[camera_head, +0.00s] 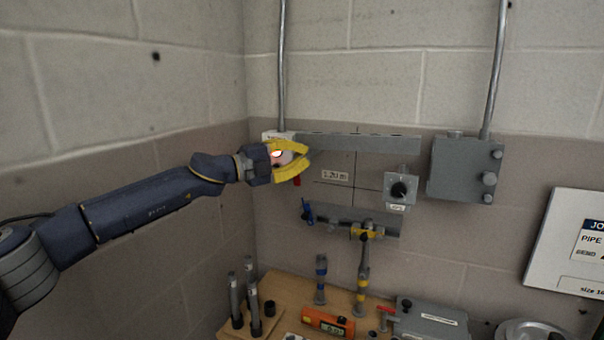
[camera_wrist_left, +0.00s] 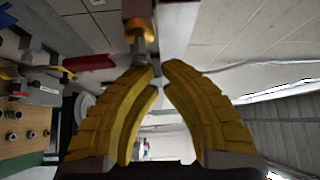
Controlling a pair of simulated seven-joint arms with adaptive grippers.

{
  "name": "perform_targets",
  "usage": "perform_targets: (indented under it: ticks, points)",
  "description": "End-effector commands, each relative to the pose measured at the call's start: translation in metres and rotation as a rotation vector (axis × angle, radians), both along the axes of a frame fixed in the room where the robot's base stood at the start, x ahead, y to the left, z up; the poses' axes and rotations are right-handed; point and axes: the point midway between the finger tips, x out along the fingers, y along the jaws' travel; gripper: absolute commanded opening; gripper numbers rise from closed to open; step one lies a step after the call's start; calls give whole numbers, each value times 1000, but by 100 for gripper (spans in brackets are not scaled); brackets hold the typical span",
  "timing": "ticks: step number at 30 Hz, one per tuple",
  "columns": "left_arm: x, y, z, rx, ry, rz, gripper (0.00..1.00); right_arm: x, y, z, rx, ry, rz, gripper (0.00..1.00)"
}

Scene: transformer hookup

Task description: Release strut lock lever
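A red lever (camera_head: 297,181) hangs below the left end of a grey horizontal strut (camera_head: 370,143) on the wall, partly behind my left gripper. A red lever also shows in the left wrist view (camera_wrist_left: 88,62), left of the fingertips. My left gripper (camera_head: 307,157) has yellow fingers and is at the strut's left end. In the left wrist view its fingertips (camera_wrist_left: 163,68) are a little apart, with nothing seen between them. A metal and brass fitting (camera_wrist_left: 140,38) is just beyond the left fingertip; contact cannot be told. No label confirms which lever is the strut lock. My right gripper is not in view.
A grey box (camera_head: 466,168) and a knob box (camera_head: 399,190) are on the wall to the right. A blue-handled lever (camera_head: 308,212) is on a lower strut. Below, a wooden bench (camera_head: 278,320) holds upright pipes, an orange meter (camera_head: 328,322) and a grey case (camera_head: 430,322).

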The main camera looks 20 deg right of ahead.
Motion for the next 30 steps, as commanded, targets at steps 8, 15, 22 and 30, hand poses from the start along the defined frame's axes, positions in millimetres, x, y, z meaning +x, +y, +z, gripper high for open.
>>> perform_targets:
  ticks: [8, 15, 22, 30]
  points:
    - [-2, -2, 29, 2, 0, -4, 0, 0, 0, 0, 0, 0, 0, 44]
    - [-2, -2, 34, 2, 1, -5, 0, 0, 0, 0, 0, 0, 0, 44]
    - [-2, -2, 34, 2, 2, -5, 0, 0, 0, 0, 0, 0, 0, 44]
    - [-7, -7, 20, 9, 4, -21, 0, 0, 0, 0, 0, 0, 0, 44]
